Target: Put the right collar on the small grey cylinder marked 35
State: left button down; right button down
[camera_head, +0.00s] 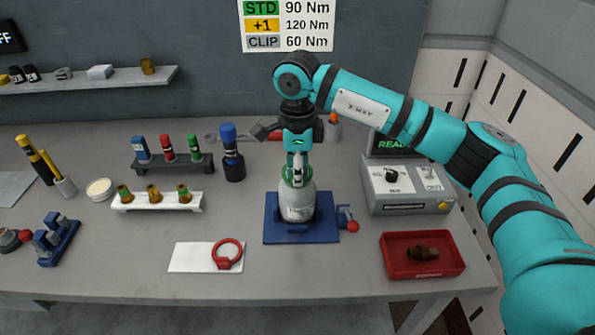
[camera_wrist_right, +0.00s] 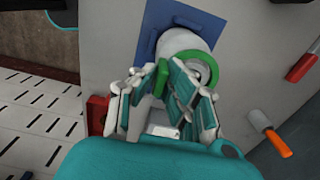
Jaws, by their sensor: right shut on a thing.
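A small grey cylinder (camera_head: 297,207) stands upright on a blue base plate (camera_head: 328,232); its pale body also shows in the wrist view (camera_wrist_right: 178,45). My right gripper (camera_head: 297,160) points down over the cylinder's top. It is shut on the tab of a green collar (camera_wrist_right: 208,73), whose ring is at the cylinder's top end. I cannot tell whether the ring is around the neck or just above it. A red collar (camera_head: 238,262) lies on a white sheet (camera_head: 190,257) in front. The marking on the cylinder is too small to read. My left gripper is not in view.
A red tray (camera_head: 394,272) with a brass fitting is at the right, below a grey control box (camera_head: 400,202). A white rack (camera_head: 160,206) with brass fittings and a dark rack (camera_head: 180,170) stand left. A red-knobbed clamp part (camera_head: 348,220) sits beside the plate.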

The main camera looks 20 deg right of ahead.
jog(key=shift+f+b, duration=0.7)
jog(key=shift+f, duration=0.25)
jog(key=c, duration=1.3)
grip_release()
jog(key=shift+r, duration=0.15)
jog(key=shift+r+p, duration=1.55)
jog(key=shift+r, duration=1.45)
jog(key=shift+s+f, duration=0.1)
jog(key=shift+f, duration=0.05)
